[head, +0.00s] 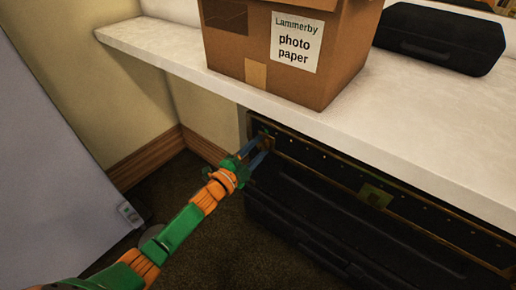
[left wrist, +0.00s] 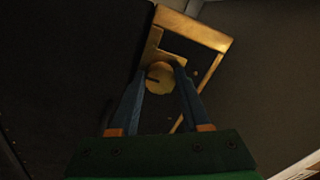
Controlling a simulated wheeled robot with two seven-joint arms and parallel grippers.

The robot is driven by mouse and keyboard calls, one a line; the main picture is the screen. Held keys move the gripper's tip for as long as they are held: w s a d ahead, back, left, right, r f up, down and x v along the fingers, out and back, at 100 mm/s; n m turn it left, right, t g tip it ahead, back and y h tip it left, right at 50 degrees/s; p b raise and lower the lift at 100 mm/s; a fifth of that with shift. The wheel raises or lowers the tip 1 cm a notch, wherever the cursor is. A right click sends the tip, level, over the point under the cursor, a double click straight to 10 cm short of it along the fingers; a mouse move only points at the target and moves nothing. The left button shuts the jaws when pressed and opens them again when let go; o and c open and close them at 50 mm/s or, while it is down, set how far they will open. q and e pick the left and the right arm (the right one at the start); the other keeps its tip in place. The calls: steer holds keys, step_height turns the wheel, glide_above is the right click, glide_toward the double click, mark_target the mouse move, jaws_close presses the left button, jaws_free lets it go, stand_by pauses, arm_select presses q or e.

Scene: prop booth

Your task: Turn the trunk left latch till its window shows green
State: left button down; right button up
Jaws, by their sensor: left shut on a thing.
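The black trunk (head: 320,165) with brass edging sits under the white counter. Its left latch, a round brass knob (left wrist: 158,77) on a brass corner plate, shows in the left wrist view. My left gripper (head: 264,143) reaches the trunk's upper left corner, and its blue fingers (left wrist: 160,80) are shut on the knob's two sides. A small dark mark shows on the knob's face. I see no green on the latch, and I cannot make out its window. My right gripper is in neither view.
A cardboard box marked photo paper (head: 285,75) and a black case (head: 440,38) stand on the white counter (head: 150,45) above the trunk. Another dark case (head: 300,228) lies below on the carpet. A pale panel (head: 50,170) stands at left. A brass plate (head: 375,195) sits mid-trunk.

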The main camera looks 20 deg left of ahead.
arm_select(q)
steer(key=shift+c, duration=1.8)
jaws_free()
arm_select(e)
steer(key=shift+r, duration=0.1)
arm_select(q)
steer(key=p+v, duration=0.2)
steer(key=v, duration=0.5)
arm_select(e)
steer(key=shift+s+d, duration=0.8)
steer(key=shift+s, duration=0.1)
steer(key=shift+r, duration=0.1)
